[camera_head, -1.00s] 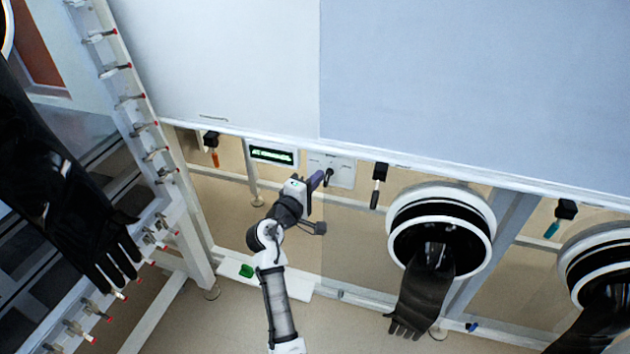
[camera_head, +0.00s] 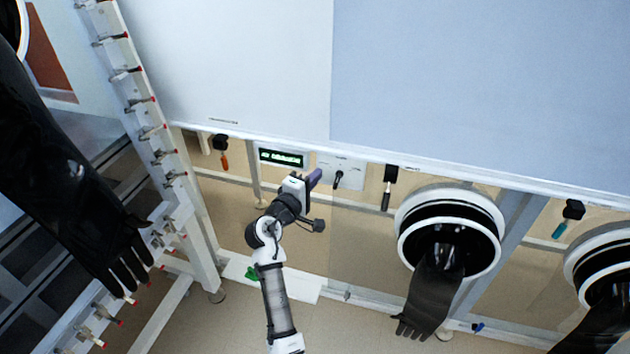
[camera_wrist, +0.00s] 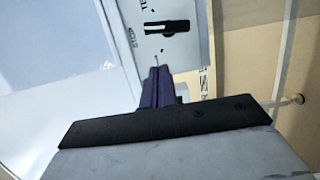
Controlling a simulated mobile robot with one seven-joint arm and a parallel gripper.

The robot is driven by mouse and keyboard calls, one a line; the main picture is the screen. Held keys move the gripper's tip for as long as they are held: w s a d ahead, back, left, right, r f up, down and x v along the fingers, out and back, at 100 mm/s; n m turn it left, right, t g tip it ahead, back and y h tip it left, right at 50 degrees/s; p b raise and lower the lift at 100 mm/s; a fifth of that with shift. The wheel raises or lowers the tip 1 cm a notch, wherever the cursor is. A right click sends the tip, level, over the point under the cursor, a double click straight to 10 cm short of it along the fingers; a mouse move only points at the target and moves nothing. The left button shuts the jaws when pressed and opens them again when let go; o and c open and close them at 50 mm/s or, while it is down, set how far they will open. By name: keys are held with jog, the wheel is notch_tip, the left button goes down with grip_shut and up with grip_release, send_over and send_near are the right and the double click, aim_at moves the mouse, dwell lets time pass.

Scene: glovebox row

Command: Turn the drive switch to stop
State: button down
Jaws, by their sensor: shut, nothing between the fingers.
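The drive switch is a black lever (camera_head: 338,178) on a pale panel (camera_head: 350,166) below the hood's lower edge. In the wrist view the black switch handle (camera_wrist: 167,27) lies across the panel (camera_wrist: 185,60), beside partly readable lettering that includes "STOP". My gripper (camera_head: 315,177) is just left of the switch in the head view. Its purple fingers (camera_wrist: 156,86) are shut together and empty, with their tips near the panel's edge. The fingers appear apart from the handle. Whether the tips touch the panel cannot be told.
A lit green display (camera_head: 281,157) sits left of the panel. Tools hang along the rail, one orange-handled (camera_head: 224,160) and one black (camera_head: 386,196). A glove port (camera_head: 450,195) with a hanging black glove is to the right. A valve-lined frame (camera_head: 150,120) stands left.

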jog(key=b+v, duration=0.2)
jog(key=v, duration=0.8)
jog(key=m+t+y+p, duration=0.3)
jog(key=m+y+p, duration=0.35)
jog(key=m, duration=2.55)
send_near(337, 182)
jog(key=w+d+y, duration=0.2)
jog(key=w+d, duration=0.1)
jog(key=w, duration=0.4)
jog(key=shift+w+d+r, duration=0.2)
jog(key=shift+d+r, duration=0.05)
jog(key=shift+d, duration=0.1)
